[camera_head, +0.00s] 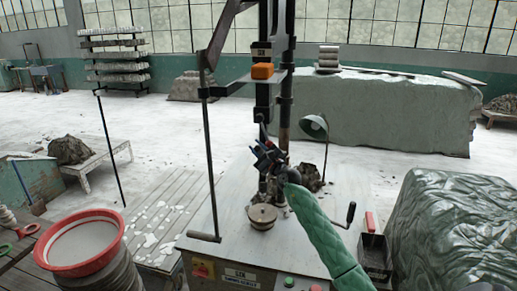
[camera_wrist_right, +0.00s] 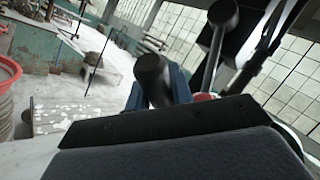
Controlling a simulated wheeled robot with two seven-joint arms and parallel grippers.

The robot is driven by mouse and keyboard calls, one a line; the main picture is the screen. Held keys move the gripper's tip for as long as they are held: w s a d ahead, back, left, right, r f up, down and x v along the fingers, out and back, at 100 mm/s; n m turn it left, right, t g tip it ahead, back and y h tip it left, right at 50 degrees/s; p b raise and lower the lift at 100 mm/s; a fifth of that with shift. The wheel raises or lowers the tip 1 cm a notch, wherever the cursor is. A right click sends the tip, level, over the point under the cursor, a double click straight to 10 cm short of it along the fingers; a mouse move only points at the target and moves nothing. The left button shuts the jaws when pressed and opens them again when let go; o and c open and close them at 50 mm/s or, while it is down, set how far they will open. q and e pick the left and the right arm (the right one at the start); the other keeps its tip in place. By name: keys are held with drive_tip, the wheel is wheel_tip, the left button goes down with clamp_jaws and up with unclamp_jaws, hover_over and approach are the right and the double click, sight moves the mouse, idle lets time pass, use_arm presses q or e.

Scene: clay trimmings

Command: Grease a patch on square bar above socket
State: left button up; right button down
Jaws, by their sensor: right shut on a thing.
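A dark upright bar (camera_head: 263,98) rises from the machine on the bench, beside a second dark post (camera_head: 284,100). My right gripper (camera_head: 266,158) is at the lower part of these uprights, at the end of my green-sleeved arm. It is shut on a dark tool with blue parts, small in the head view. In the right wrist view a dark cylinder (camera_wrist_right: 152,80) and a blue part (camera_wrist_right: 180,84) stand beyond the gripper body. I cannot tell whether the tool touches the bar. The socket is not clearly visible behind the gripper and clay. My left gripper is not in view.
A round brass-coloured piece (camera_head: 262,216) sits on the metal bench top (camera_head: 320,225). A lamp (camera_head: 314,126) and a crank handle (camera_head: 350,213) stand to the right. An orange block (camera_head: 262,71) is higher up. A red-rimmed basin (camera_head: 80,243) is at lower left.

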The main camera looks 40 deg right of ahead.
drive_tip(key=shift+s+d+r+p, duration=0.15)
drive_tip(key=shift+d+r+p, duration=0.1)
drive_tip(key=shift+r+p, duration=0.45)
idle(1.1)
drive_tip(key=shift+s+a+p, duration=0.35)
drive_tip(key=shift+s+a, duration=0.3)
drive_tip(key=shift+a, duration=0.1)
drive_tip(key=shift+s+a, duration=1.35)
drive_tip(key=shift+a, duration=0.2)
